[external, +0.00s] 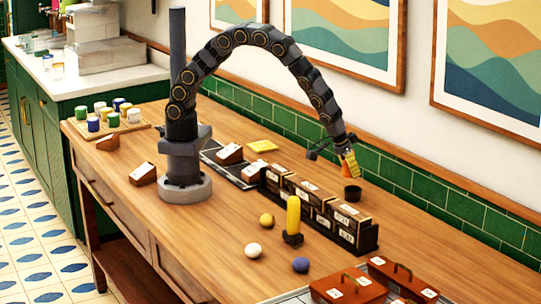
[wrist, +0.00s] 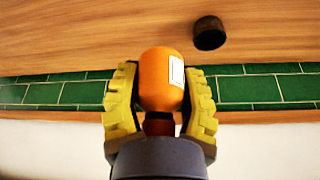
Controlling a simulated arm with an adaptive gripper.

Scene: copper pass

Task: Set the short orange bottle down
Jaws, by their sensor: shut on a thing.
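The short orange bottle (wrist: 160,75) has a white label on its side and a dark neck towards my gripper. My gripper (wrist: 160,98) has yellow ridged fingers on both sides of the bottle and is shut on it. In the external view my gripper (external: 349,162) hangs at the end of the arched arm, near the tiled wall. The orange bottle (external: 345,170) shows there as a small patch at the fingers, above the wooden table (external: 400,255). The bottle looks clear of the tabletop; its exact height is hard to tell.
A dark round cup (external: 352,193) stands just below my gripper; it also shows in the wrist view (wrist: 209,33). Labelled dark boxes (external: 345,228) and a yellow cylinder (external: 293,216) stand nearby. Balls and red-brown boxes (external: 349,287) lie towards the front. Table right of the cup is clear.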

